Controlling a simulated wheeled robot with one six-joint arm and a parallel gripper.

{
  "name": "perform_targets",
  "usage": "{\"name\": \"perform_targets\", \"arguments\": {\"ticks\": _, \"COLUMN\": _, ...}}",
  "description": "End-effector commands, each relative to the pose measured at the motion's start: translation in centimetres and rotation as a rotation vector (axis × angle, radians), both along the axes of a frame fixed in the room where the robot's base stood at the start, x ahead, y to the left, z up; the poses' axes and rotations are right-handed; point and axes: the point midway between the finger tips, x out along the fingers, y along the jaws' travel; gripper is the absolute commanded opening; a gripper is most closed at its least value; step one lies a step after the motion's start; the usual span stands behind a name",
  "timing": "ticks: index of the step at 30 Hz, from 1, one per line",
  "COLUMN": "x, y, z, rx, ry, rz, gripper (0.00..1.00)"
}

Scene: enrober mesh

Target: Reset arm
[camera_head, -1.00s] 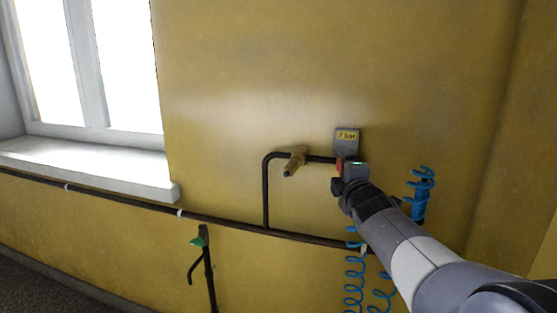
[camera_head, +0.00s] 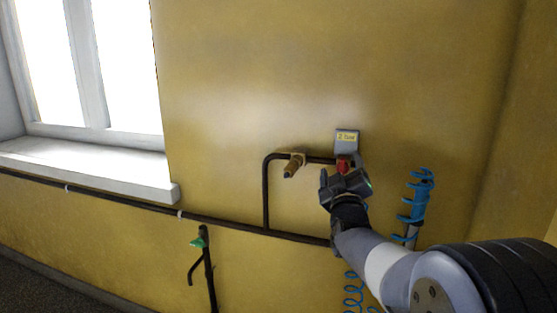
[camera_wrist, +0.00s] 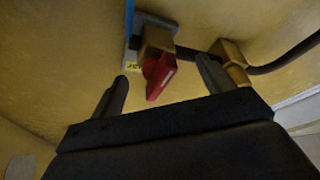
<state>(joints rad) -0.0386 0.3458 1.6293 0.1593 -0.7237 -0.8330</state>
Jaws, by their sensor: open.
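My gripper (camera_head: 340,176) is at the yellow wall, in front of the pipe fittings and just below the grey plate with a yellow label (camera_head: 347,138). In the wrist view my gripper (camera_wrist: 163,92) is open, its two dark fingers spread apart. A red valve handle (camera_wrist: 160,75) on a brass body shows beyond and between the fingers, with nothing gripped. The red handle (camera_head: 343,164) also shows in the head view, just above the gripper. My arm reaches in from the lower right and hides part of the pipe.
A dark pipe (camera_head: 266,195) runs along the wall, with a brass fitting (camera_head: 293,165) left of the gripper. A blue coiled hose (camera_head: 416,195) hangs to the right. A green-handled tap (camera_head: 198,242) is lower left. A window sill (camera_head: 90,170) juts out at left.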

Motion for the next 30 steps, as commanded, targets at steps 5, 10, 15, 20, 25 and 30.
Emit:
{"name": "perform_targets", "arguments": {"ticks": 5, "x": 0.02, "y": 0.08, "z": 0.15, "rx": 0.222, "ry": -0.071, "rz": 0.002, "gripper": 0.76}}
{"name": "perform_targets", "arguments": {"ticks": 10, "x": -0.01, "y": -0.02, "z": 0.20, "rx": 0.416, "ry": -0.135, "rz": 0.001, "gripper": 0.76}}
{"name": "perform_targets", "arguments": {"ticks": 15, "x": -0.06, "y": -0.14, "z": 0.19, "rx": 0.549, "ry": -0.178, "rz": 0.001, "gripper": 0.76}}
{"name": "perform_targets", "arguments": {"ticks": 20, "x": -0.08, "y": -0.19, "z": 0.12, "rx": 0.604, "ry": -0.197, "rz": 0.001, "gripper": 0.76}}
{"name": "perform_targets", "arguments": {"ticks": 25, "x": -0.09, "y": -0.23, "z": 0.09, "rx": 0.612, "ry": -0.200, "rz": 0.001, "gripper": 0.76}}
{"name": "perform_targets", "arguments": {"ticks": 30, "x": -0.10, "y": -0.23, "z": 0.10, "rx": 0.611, "ry": -0.198, "rz": 0.000, "gripper": 0.76}}
